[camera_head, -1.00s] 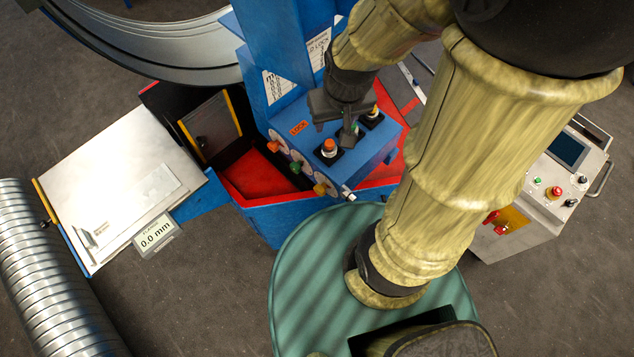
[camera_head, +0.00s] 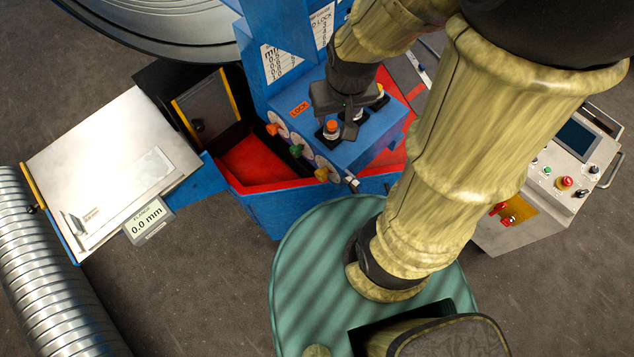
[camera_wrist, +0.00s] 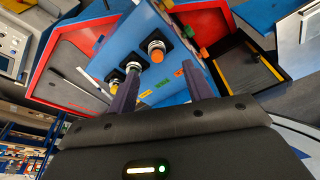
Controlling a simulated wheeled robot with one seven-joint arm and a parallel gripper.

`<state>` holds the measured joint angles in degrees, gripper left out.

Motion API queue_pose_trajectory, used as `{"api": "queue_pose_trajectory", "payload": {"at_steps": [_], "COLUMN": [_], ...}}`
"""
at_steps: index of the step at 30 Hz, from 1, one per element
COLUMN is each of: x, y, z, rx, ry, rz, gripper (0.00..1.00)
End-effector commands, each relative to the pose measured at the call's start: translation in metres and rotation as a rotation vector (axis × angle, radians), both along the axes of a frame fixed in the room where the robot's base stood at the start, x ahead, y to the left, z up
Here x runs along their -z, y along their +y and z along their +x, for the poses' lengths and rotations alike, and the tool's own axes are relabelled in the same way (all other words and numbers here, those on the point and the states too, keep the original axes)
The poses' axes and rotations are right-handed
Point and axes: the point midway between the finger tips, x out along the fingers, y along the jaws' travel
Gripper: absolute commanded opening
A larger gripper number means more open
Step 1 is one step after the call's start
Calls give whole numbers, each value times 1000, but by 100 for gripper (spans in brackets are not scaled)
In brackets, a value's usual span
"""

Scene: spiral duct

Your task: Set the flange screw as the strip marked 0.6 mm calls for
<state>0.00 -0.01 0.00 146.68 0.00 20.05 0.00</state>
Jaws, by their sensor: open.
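A blue control block (camera_head: 352,152) carries upright knobs on its top: an orange-capped one (camera_head: 331,128) and a yellow-capped one (camera_head: 381,91). The wrist view shows the orange cap (camera_wrist: 156,48), a pale-capped knob (camera_wrist: 133,68) and a yellow-capped knob (camera_wrist: 112,87). I cannot tell which is the flange screw. My gripper (camera_head: 348,128) is open over the block, close to the orange knob; its fingers (camera_wrist: 160,70) are spread and hold nothing. A flange display (camera_head: 148,218) reads 0.0 mm. I cannot make out a strip marked 0.6 mm.
Orange, green (camera_head: 296,151) and yellow knobs line the block's front, beside a red tray (camera_head: 252,160). A pale panel (camera_head: 105,165) and a ribbed duct (camera_head: 45,270) lie left. A grey console (camera_head: 540,195) with a red button stands right.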

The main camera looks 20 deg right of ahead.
Motion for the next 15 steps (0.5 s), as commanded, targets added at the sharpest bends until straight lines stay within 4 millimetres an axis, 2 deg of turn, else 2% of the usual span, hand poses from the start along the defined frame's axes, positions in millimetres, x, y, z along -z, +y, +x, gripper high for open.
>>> {"api": "queue_pose_trajectory", "payload": {"at_steps": [1,9,12,15], "x": [26,94,114,125], "y": [0,0,0,0], "z": [0,0,0,0], "rx": [0,0,0,0], "ry": [0,0,1,0], "rz": [0,0,0,0], "gripper": [51,51,51,51]}}
